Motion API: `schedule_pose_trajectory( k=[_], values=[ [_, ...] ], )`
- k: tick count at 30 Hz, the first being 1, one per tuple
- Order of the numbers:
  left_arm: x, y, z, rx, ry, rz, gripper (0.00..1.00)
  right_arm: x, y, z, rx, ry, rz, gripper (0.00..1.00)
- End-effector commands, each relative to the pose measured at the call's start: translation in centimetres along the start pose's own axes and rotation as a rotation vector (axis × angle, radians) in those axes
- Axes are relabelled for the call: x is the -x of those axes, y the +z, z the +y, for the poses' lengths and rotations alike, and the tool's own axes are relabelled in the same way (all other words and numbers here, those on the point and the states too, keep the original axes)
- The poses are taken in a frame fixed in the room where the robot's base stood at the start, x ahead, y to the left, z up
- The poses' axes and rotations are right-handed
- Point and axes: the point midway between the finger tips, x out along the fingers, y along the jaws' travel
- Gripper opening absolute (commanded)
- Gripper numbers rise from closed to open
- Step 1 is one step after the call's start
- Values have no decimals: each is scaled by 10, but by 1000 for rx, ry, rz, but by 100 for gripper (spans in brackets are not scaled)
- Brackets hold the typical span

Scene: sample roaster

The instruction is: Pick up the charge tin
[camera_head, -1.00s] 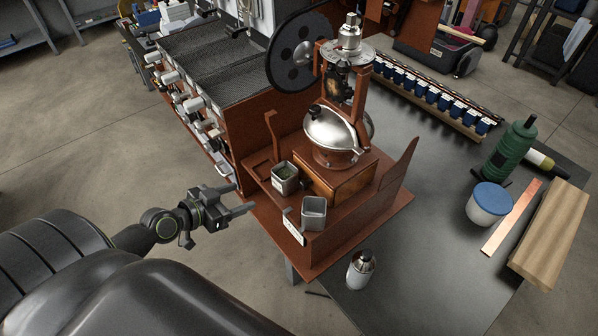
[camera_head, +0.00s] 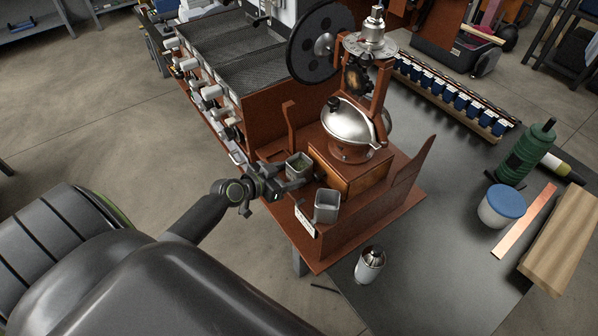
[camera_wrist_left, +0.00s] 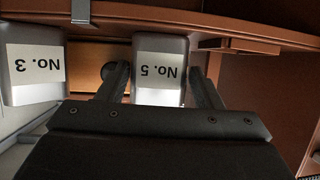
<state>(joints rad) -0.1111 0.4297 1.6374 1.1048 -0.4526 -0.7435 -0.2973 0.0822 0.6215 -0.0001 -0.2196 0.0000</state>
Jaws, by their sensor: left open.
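Two small square grey metal tins stand on the roaster's reddish-brown base. The far tin (camera_head: 299,164) has greenish contents, and the near tin (camera_head: 326,208) looks empty. In the left wrist view, a tin labelled No. 5 (camera_wrist_left: 160,60) lies between my fingers, its label upside down. Another tin labelled No. 3 (camera_wrist_left: 35,65) is to its left. I cannot tell from the labels which is the charge tin. My left gripper (camera_head: 293,179) is open at the far tin, its fingers (camera_wrist_left: 158,86) on either side of it. I cannot tell whether they touch it. My right gripper is not in view.
The roaster (camera_head: 350,125) with its shiny bowl and black wheel rises just behind the tins. A silver canister (camera_head: 369,265) stands on the dark table (camera_head: 430,240) at the front. A blue-lidded jar (camera_head: 501,207), green bottle (camera_head: 525,153) and wood block (camera_head: 563,240) are at right.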

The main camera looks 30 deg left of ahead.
Motion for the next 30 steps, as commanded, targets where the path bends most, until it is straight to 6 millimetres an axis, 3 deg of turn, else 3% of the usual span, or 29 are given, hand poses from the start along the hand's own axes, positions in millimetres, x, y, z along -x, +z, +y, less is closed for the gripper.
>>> schedule_pose_trajectory(
  k=[7, 16, 24, 30],
  values=[
    [-36, 0, 1, 1, 0, 1, 60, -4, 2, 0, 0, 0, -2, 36],
    [-40, 0, 1, 0, 0, 0, 60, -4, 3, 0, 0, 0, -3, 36],
    [-40, -1, 1, 0, 0, 1, 27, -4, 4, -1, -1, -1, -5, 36],
    [-40, -1, 1, 0, 0, 1, 27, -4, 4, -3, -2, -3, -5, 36]
  ],
)
